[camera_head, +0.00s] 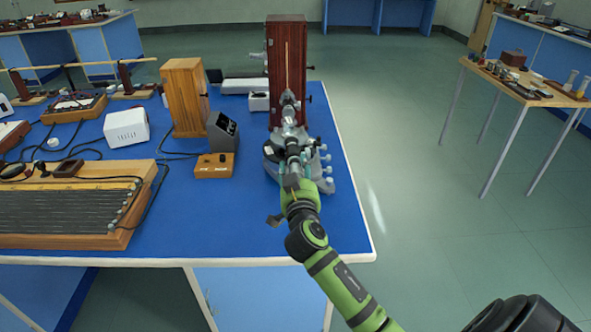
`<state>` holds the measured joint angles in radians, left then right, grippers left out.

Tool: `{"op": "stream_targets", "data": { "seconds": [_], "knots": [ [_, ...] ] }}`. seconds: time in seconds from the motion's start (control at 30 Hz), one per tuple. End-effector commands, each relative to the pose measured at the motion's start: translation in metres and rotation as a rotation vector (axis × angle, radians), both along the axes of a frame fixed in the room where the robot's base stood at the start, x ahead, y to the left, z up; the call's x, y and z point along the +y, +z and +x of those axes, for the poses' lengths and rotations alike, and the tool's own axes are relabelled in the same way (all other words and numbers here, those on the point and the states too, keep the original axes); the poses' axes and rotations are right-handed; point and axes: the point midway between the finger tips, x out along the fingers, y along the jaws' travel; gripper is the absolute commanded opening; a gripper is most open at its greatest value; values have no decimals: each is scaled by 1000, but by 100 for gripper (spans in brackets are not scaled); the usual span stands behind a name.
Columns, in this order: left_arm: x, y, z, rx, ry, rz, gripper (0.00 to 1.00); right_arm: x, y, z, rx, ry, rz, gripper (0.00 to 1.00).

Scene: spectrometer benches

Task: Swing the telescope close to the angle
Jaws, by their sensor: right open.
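The spectrometer (272,150) stands near the right edge of the blue bench top, with a grey base and silver knobs on its right side. Its telescope (289,118) is a grey and dark tube that points along the bench toward the tall dark-wood box. My right gripper (293,163) comes in from the front on the green arm and is at the near end of the tube. Its fingers are open and appear to lie on either side of it; contact cannot be told. The gripper and wrist hide part of the base. My left gripper is out of view.
A tall dark-wood box (287,60) stands behind the spectrometer. To its left are a lighter wooden box (186,97), a grey display unit (222,132), a small wooden box (214,166) and a wire board (70,212).

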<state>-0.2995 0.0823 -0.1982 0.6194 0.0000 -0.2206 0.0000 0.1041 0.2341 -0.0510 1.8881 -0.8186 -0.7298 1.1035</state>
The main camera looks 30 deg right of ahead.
Motion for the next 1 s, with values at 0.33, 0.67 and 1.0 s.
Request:
{"op": "stream_targets", "data": {
  "seconds": [0.33,0.67,1.0],
  "knots": [
    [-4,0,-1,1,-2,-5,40,0,-1,-1,2,1,0,0],
    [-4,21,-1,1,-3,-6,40,-34,0,-15,13,160,-5,0],
    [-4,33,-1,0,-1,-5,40,-59,-3,-23,7,294,0,0]
  ]
}}
